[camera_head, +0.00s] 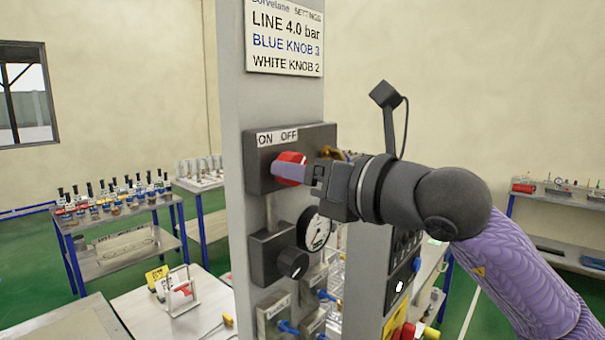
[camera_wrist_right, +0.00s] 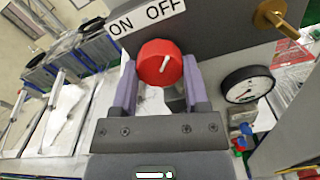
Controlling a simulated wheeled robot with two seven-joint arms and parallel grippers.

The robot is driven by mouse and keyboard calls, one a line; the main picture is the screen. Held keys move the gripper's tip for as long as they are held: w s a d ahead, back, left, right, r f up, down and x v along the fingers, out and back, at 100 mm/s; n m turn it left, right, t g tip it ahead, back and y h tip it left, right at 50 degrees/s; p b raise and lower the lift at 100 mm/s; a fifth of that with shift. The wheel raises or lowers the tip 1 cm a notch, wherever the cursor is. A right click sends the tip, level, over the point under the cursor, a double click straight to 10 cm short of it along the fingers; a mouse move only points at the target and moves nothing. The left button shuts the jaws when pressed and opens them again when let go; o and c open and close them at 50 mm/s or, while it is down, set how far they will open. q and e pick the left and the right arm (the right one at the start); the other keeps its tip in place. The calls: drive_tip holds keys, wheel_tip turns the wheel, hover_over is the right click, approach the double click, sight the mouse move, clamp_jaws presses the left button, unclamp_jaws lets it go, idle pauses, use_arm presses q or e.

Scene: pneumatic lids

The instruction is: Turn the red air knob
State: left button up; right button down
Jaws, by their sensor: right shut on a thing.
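The red air knob (camera_head: 289,168) sits on a dark grey box under an ON OFF label (camera_head: 277,137), on a grey column. In the right wrist view the red knob (camera_wrist_right: 160,64) shows a white pointer line tilted up and to the right, toward OFF. My right gripper (camera_head: 285,171) is at the knob. Its purple fingers (camera_wrist_right: 160,80) stand on either side of the knob and are shut on it. The gripper hides part of the knob in the head view. My left gripper is not in view.
A pressure gauge (camera_head: 315,229) and a black knob (camera_head: 292,263) sit below the red knob. A brass fitting (camera_wrist_right: 278,18) sticks out at the upper right in the wrist view. A settings sign (camera_head: 285,38) hangs above. Shelves with bottles (camera_head: 115,200) stand at left.

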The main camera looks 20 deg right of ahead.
drive_tip(key=shift+d+n+b, duration=0.1)
drive_tip(key=shift+n+b, duration=2.95)
drive_tip(key=shift+n, duration=5.65)
drive_tip(key=shift+c, duration=0.4)
unclamp_jaws()
drive_tip(key=b+v, duration=0.3)
drive_tip(key=v, duration=0.7)
drive_tip(key=shift+b, duration=0.3)
drive_tip(key=shift+w, duration=0.1)
